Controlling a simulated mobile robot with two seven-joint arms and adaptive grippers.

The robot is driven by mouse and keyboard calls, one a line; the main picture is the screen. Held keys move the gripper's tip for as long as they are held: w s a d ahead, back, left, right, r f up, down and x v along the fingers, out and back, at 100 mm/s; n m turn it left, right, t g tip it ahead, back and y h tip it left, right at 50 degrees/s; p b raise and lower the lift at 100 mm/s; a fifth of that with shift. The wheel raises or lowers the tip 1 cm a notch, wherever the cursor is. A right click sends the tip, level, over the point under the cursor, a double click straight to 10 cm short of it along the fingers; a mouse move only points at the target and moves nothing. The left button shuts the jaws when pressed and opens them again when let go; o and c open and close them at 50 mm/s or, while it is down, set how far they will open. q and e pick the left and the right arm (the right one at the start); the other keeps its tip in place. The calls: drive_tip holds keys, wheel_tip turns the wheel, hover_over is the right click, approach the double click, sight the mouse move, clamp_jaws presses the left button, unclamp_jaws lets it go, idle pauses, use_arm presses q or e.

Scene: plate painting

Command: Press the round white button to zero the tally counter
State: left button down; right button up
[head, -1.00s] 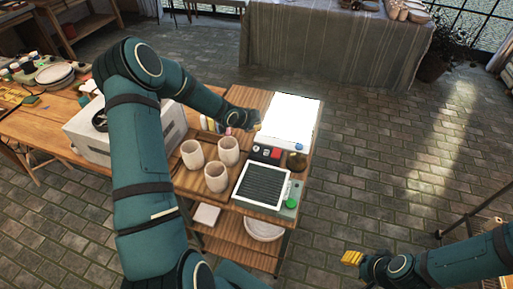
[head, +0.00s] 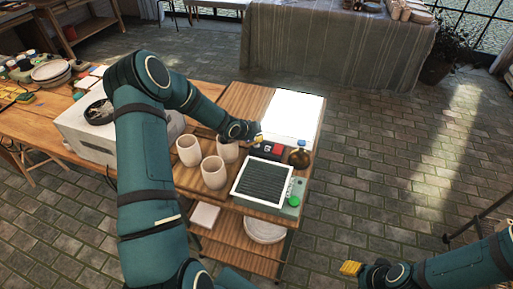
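The tally counter (head: 265,152) is a small dark box on the wooden cart, with a red button (head: 277,149) and a small whitish spot on its top. Which part of it is the round white button is too small to tell. My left gripper (head: 259,138) is at the counter's far left edge, its yellow tips together with nothing seen between them. I cannot tell whether it touches the counter. My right gripper (head: 350,268) is low at the right, over the floor and away from the cart, its yellow fingers together and empty.
Several pale cups (head: 214,172) stand left of the counter. A dark-topped device (head: 262,184) with a green button is in front. A brown round object (head: 299,158) sits to the right and a bright white panel (head: 291,117) behind. A grey box (head: 88,133) stands left.

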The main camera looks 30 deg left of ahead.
use_arm(q)
drive_tip(key=shift+f, duration=0.1)
idle(1.3)
drive_tip(key=shift+f+b, duration=0.35)
drive_tip(key=shift+b, duration=0.05)
drive_tip(key=shift+s+f+b, duration=0.1)
drive_tip(key=shift+f+b, duration=0.4)
drive_tip(key=shift+f, duration=0.1)
idle(0.7)
idle(0.3)
drive_tip(key=shift+a+r+p, duration=0.15)
drive_tip(key=shift+r+p, duration=0.45)
drive_tip(key=shift+r, duration=0.4)
drive_tip(key=shift+r+p, duration=2.1)
drive_tip(key=shift+r, duration=0.45)
